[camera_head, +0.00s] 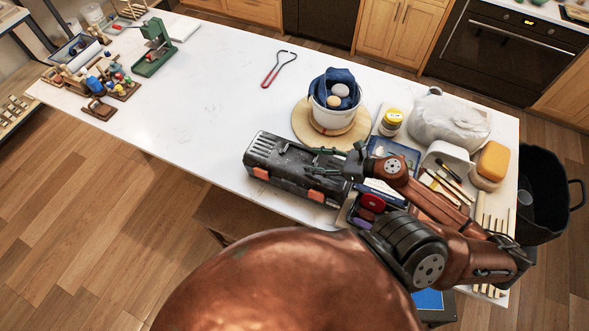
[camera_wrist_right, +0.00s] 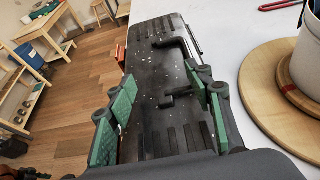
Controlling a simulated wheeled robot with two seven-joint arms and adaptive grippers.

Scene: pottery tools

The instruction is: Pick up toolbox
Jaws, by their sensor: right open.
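The toolbox (camera_head: 272,160) is dark grey and speckled, with orange latches on its front side. It lies near the front edge of the white table. In the right wrist view the toolbox (camera_wrist_right: 150,75) fills the middle, with black handle brackets on its lid. My right gripper (camera_head: 318,161) is over the right part of the toolbox. In the wrist view its green-padded fingers (camera_wrist_right: 160,95) are apart, above the lid and to either side of its middle; I cannot tell whether they touch it. The right end of the toolbox is partly hidden by my arm. My left gripper is not in view.
A round wooden board (camera_head: 299,125) with a white pot (camera_head: 333,117) stands close behind the toolbox. Brushes, a yellow-lidded jar (camera_head: 391,122) and a wrapped clay lump (camera_head: 447,121) crowd the right side. The table (camera_head: 190,110) is clear left of the toolbox.

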